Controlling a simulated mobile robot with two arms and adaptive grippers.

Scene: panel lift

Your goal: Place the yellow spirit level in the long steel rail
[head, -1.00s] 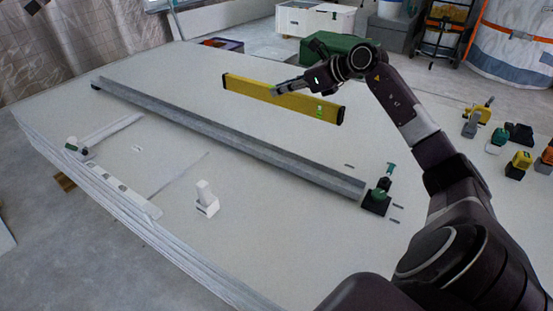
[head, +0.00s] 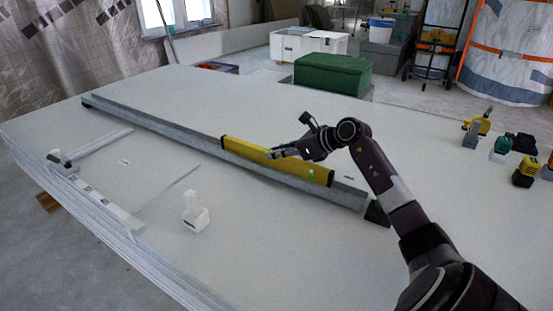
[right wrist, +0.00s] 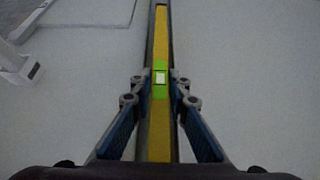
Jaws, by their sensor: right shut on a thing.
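The yellow spirit level (head: 250,151) is lined up lengthwise with the long steel rail (head: 165,126), over its right half. In the head view its lower edge meets the rail; I cannot tell whether it rests on the bottom. In the right wrist view the level (right wrist: 161,35) runs up the middle, with its green vial, and grey rail edges show along it. My right gripper (head: 272,154) is shut on the level near its middle; its fingers (right wrist: 162,88) stand on either side in the right wrist view. My left gripper is not in view.
The rail lies across a wide pale panel table (head: 110,170). A white block-shaped holder (head: 195,213) stands in front of the rail. A dark clamp-like item (head: 377,213) is at the rail's right end. Several tools (head: 502,148) stand at the right. A green box (head: 333,73) is behind.

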